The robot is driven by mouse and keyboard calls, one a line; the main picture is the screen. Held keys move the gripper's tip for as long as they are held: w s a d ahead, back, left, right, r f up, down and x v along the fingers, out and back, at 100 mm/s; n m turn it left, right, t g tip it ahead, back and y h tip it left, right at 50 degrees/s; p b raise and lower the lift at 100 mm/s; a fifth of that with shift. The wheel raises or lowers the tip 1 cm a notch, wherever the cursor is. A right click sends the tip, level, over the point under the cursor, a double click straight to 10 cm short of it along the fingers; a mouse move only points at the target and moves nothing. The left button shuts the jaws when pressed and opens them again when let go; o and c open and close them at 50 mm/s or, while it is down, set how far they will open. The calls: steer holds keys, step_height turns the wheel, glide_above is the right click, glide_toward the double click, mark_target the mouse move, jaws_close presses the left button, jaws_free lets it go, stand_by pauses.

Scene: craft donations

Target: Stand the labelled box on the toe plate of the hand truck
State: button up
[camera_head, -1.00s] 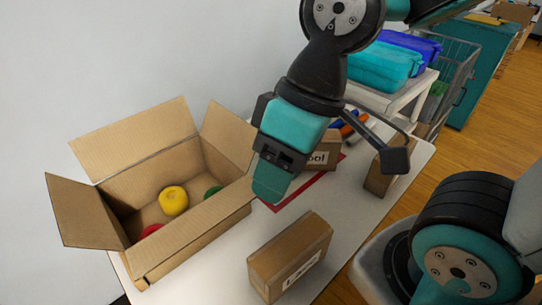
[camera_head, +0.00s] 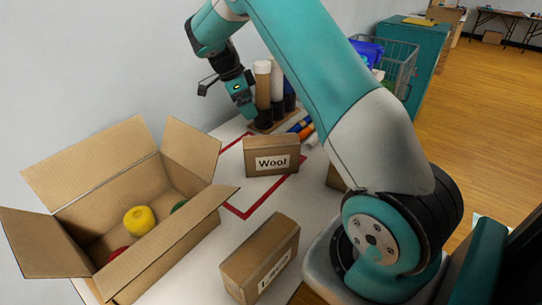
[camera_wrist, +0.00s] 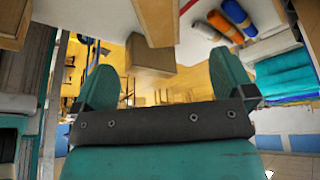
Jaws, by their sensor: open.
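A brown cardboard box labelled "Wool" (camera_head: 262,146) stands upright on the white table, at the red tape outline. A second labelled brown box (camera_head: 250,255) stands nearer, at the table's front; its label seems to read "Lace". A third brown box (camera_head: 335,178) is mostly hidden behind my arm. My gripper (camera_head: 246,108) is over the far part of the table, behind the Wool box and close beside upright rolls. In the wrist view my gripper (camera_wrist: 165,85) has its two fingers wide apart with nothing between them. I cannot make out the hand truck or its toe plate.
An open carton (camera_head: 165,255) with coloured yarn balls fills the table's left. Upright rolls (camera_head: 263,85) stand in a holder at the back, with orange and blue rolls (camera_head: 302,128) lying beside it. A wire cart (camera_head: 400,62) and teal cabinet (camera_head: 425,50) are beyond; wooden floor is open at right.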

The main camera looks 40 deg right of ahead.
mark_target(270, 140)
steer(key=p+x, duration=0.2)
steer(key=x, duration=1)
steer(key=shift+d, duration=0.15)
steer(key=p+x, duration=0.1)
steer(key=x, duration=0.1)
steer(key=s+p+x, duration=0.1)
steer(key=x, duration=0.1)
steer(key=shift+s+d+f, duration=0.1)
steer(key=shift+d+f, duration=0.2)
steer(key=shift+f, duration=0.3)
steer(key=c, duration=1.2)
steer(key=shift+c, duration=0.2)
